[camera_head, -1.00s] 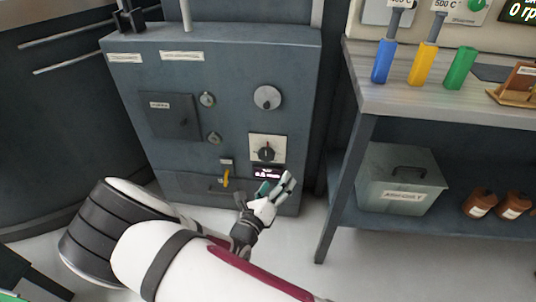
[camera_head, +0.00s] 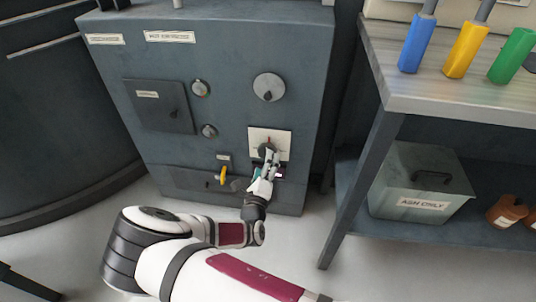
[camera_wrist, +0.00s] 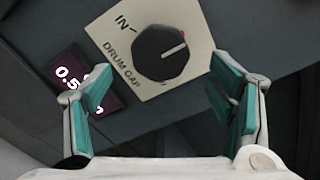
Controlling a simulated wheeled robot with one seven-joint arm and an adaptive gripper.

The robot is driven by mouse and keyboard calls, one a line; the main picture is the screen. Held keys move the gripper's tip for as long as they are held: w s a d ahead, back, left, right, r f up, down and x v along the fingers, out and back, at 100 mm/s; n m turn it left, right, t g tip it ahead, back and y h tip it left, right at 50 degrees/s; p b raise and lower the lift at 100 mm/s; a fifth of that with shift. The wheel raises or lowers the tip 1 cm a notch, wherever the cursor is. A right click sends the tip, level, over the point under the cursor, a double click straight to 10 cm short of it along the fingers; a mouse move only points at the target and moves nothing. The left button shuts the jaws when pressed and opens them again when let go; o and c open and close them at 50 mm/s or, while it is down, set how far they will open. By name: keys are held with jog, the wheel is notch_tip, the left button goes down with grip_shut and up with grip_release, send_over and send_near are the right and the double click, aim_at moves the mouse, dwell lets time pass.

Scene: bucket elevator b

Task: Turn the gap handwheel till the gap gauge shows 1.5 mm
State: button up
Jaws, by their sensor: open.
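The gap handwheel is a black knob (camera_wrist: 162,52) on a cream plate marked "DRUM GAP" and "IN" in the wrist view. A pale pointer line shows on its face. In the head view the knob (camera_head: 267,151) is partly covered by my gripper (camera_head: 270,158). The gap gauge (camera_wrist: 88,88) is a dark display beside the plate. Its reading starts "0.5"; the rest is hidden by a finger. In the wrist view my gripper (camera_wrist: 170,92) is open, its teal-padded fingers apart with the knob ahead of the gap between them. I see no contact with the knob.
A grey dial (camera_head: 269,87) sits above the plate on the cabinet front. A yellow handle (camera_head: 223,175) is at lower left. A workbench (camera_head: 440,95) stands to the right, with an "ASH ONLY" bin (camera_head: 420,185) on its lower shelf. Floor is clear between.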

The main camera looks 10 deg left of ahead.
jog(key=shift+w+d+b, duration=0.15)
jog(key=shift+w+b, duration=0.8)
jog(key=shift+w, duration=2.25)
jog(key=c, duration=1.2)
